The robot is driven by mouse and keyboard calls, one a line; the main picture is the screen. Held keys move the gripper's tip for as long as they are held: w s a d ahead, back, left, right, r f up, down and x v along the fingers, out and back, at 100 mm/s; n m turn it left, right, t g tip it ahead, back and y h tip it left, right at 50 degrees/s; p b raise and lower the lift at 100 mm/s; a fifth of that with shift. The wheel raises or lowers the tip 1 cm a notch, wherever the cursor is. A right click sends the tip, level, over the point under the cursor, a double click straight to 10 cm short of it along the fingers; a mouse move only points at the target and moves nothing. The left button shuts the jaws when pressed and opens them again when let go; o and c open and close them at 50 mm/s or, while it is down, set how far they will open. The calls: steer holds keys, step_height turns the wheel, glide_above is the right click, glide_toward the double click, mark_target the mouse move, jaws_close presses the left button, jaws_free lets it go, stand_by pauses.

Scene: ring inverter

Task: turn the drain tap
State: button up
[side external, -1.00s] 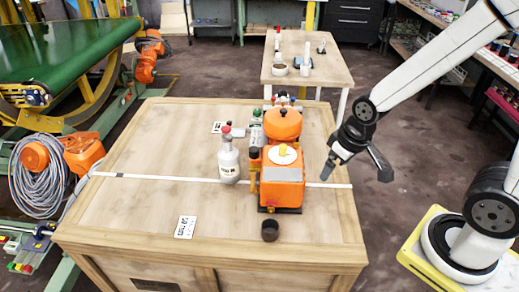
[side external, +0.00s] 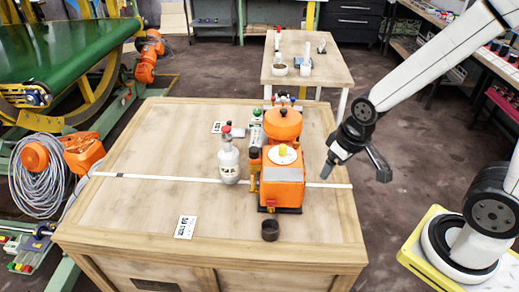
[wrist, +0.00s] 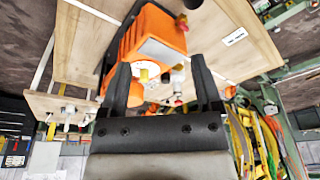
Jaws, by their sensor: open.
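The orange machine (side external: 282,185) stands upright on the wooden table, with a white disc and a yellow knob (side external: 282,150) on top. A small orange fitting low on its front (side external: 270,208) may be the drain tap; it is too small to be sure.
A black cup (side external: 270,230) sits on the table in front of the machine. A grey bottle with a red cap (side external: 229,160) stands to its left. A white card (side external: 185,227) lies at the front left. The left part of the table is clear.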

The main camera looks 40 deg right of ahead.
steer(key=w+a+f+m+t, duration=0.5)
steer(key=w+a+f, duration=0.4)
steer(key=w+a, duration=0.3)
steer(key=m+t+h, duration=0.2)
steer(key=m+h, duration=0.2)
steer(key=h, duration=0.6)
glide_toward(271, 202)
steer(key=shift+w+d, duration=0.2)
steer(key=shift+d, duration=0.1)
steer(key=shift+w, duration=0.1)
steer(key=shift+x, duration=3.85)
steer(key=shift+f, duration=0.15)
